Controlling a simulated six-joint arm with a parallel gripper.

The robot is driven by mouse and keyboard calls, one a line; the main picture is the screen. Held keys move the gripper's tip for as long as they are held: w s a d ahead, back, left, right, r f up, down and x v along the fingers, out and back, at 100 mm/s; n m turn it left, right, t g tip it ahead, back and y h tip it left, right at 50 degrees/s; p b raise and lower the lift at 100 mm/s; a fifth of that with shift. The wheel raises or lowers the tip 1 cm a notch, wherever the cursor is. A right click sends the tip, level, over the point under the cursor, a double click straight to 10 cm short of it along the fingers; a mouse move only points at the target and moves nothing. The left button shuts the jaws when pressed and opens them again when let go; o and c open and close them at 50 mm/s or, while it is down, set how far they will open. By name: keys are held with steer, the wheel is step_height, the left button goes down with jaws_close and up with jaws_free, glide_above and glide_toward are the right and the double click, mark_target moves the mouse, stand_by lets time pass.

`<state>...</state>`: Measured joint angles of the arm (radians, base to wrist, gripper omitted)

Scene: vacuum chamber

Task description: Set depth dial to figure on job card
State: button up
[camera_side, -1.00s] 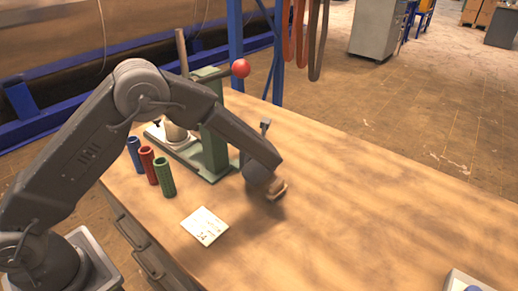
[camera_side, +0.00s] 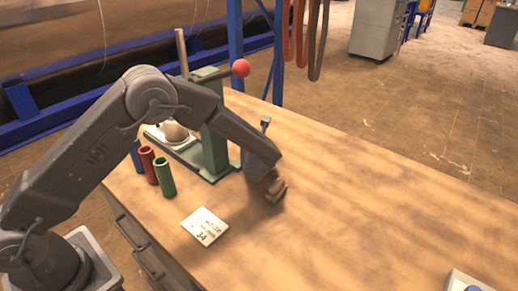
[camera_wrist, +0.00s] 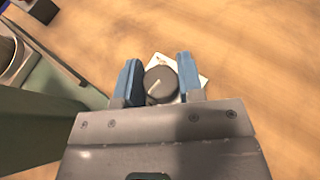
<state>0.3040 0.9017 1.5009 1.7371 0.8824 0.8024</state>
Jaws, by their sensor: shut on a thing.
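The depth dial (camera_wrist: 165,84) is a round dark knob with a light pointer line on top, set on a pale plate (camera_wrist: 192,70). The pointer slants in the wrist view; what it reads is too small to tell. My gripper (camera_wrist: 160,80) has one blue finger on each side of the knob and is shut on it. In the side view my gripper (camera_side: 276,190) is low over the bench, to the right of the green press, and hides the dial. The white job card (camera_side: 205,226) lies flat at the bench's front edge; its printed figure is too blurred to read surely.
A green press (camera_side: 213,150) with a red ball handle (camera_side: 240,68) stands close left of my gripper. Blue, red (camera_side: 148,164) and green (camera_side: 165,177) cylinders stand near the front left edge. The bench (camera_side: 370,200) is mostly clear to the right.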

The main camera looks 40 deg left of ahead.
steer(key=shift+c, duration=1)
steer(key=shift+n, duration=0.3)
steer(key=n+g+y, duration=0.4)
steer(key=n+g, duration=0.1)
steer(key=n+g+y, duration=0.1)
steer(key=n+g, duration=0.4)
steer(key=g, duration=0.1)
steer(key=shift+a+n+g, duration=0.1)
steer(key=shift+n+g, duration=0.7)
steer(key=shift+g, duration=0.1)
steer(key=o, duration=0.9)
